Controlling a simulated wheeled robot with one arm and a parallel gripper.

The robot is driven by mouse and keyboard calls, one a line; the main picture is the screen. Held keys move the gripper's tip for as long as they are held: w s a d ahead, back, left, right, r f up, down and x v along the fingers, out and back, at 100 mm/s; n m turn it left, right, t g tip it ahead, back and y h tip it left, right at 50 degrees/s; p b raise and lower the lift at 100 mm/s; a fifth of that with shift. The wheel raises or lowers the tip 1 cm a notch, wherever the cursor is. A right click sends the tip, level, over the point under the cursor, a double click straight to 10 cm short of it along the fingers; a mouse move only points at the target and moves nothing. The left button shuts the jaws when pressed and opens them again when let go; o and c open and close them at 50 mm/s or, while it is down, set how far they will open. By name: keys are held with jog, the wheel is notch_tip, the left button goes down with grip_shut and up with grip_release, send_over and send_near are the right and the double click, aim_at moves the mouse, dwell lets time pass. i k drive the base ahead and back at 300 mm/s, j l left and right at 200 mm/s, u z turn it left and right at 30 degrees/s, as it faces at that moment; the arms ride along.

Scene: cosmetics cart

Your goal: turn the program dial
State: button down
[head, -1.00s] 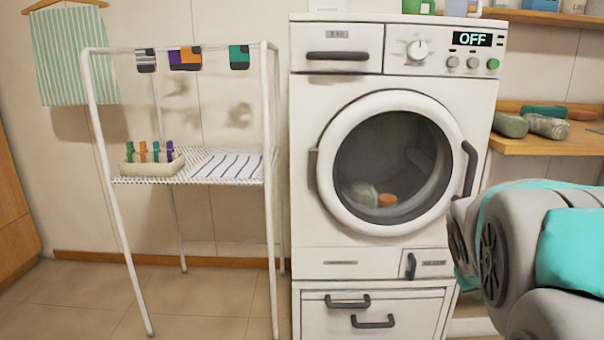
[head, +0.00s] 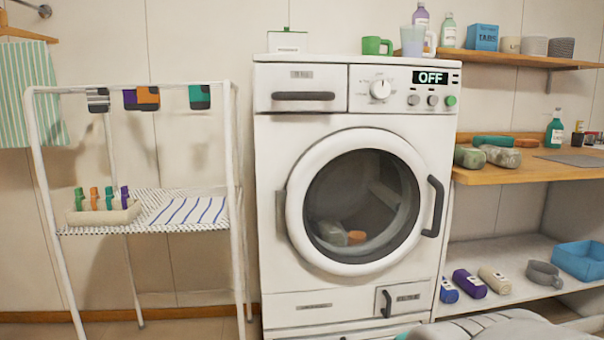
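The program dial (head: 380,89) is a white round knob on the upper panel of the white washing machine (head: 270,200). The display (head: 431,77) to its right reads OFF. Below the display are two grey buttons and one green button (head: 450,100). The round door (head: 293,215) is shut, with a few items (head: 335,233) visible behind its glass. My gripper is not in view. Part of my own grey body shows at the bottom edge, well below the dial.
A white drying rack (head: 238,200) with hanging socks and a clothespin tray (head: 100,215) stands to the left. Wall shelves (head: 540,166) with bottles, rolled towels and a blue bin (head: 580,260) are to the right.

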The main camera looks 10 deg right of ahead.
aim_at(380, 89)
jog(key=i+j+z, duration=0.25)
jog(key=j, duration=0.2)
jog(key=j+z, duration=0.25)
jog(key=j, duration=0.2)
jog(key=i+j+z, duration=0.25)
jog(key=j, duration=0.3)
jog(key=j+z, duration=0.25)
jog(key=j, duration=0.25)
jog(key=k, duration=0.05)
